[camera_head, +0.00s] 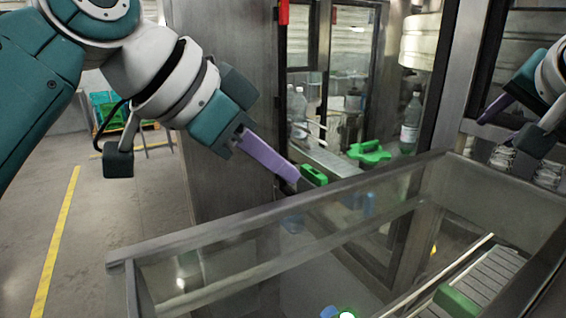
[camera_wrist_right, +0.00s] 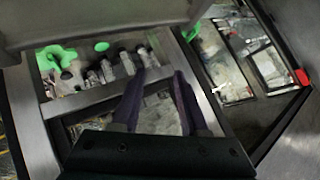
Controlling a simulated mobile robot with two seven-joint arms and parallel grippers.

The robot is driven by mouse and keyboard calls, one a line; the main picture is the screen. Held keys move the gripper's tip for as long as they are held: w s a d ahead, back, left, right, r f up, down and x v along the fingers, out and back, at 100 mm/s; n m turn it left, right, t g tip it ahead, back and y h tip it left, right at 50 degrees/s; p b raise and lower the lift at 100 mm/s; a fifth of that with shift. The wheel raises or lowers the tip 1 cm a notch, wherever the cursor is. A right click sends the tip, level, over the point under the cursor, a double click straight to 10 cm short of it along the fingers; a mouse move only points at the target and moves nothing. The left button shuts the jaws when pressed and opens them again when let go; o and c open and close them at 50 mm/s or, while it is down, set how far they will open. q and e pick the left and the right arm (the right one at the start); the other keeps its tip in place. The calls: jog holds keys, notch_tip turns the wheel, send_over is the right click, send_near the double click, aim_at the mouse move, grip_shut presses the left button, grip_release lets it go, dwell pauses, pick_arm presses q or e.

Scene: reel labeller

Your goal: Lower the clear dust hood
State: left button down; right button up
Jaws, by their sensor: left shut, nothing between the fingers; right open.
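The clear dust hood (camera_head: 300,215) has a grey metal frame around see-through panels and fills the lower part of the head view. Its upper rail slants from the lower left up to the right; I cannot tell its exact tilt. My left gripper (camera_head: 304,184) is shut and empty, its purple fingers pointing down to the right at the rail's far side. The fingertips are partly hidden, and I cannot tell whether they touch the rail. My right gripper (camera_head: 497,117) is at the upper right. In the right wrist view its purple fingers (camera_wrist_right: 158,98) are apart with nothing between them.
Behind the hood, a glazed machine cabinet holds clear bottles (camera_head: 410,124) and a green star-shaped part (camera_head: 369,152). A dark metal cabinet wall (camera_head: 226,60) stands behind my left arm. A slatted conveyor (camera_head: 480,275) shows through the hood. Open floor lies at the left.

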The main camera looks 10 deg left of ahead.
jog(key=s+d+f+n+t+h, duration=0.1)
jog(key=s+d+n+h, duration=0.25)
jog(key=d+n, duration=0.4)
jog(key=s+d+f+n+t+h, duration=0.1)
jog(key=s+d+n+t+h, duration=0.3)
jog(key=n, duration=0.7)
jog(key=s+a+f+g+y, duration=0.1)
jog(key=s+f+g, duration=0.45)
jog(key=f, duration=0.25)
jog(key=s+a+f+g+y, duration=0.1)
jog(key=s+f+g+y, duration=0.1)
jog(key=s+f+g, duration=0.55)
jog(key=s+a+f+m+t+y, duration=0.1)
jog(key=s+a+f+y, duration=0.15)
jog(key=a, duration=0.45)
jog(key=s+a+f+t+y, duration=0.1)
jog(key=s+a+y, duration=0.15)
jog(key=a, duration=0.45)
jog(key=s+a+r+m+y, duration=0.2)
jog(key=s+a+r+m, duration=0.1)
jog(key=s, duration=0.7)
jog(key=shift+r+m+g, duration=0.4)
jog(key=shift+r+m, duration=0.15)
jog(key=shift+m, duration=0.8)
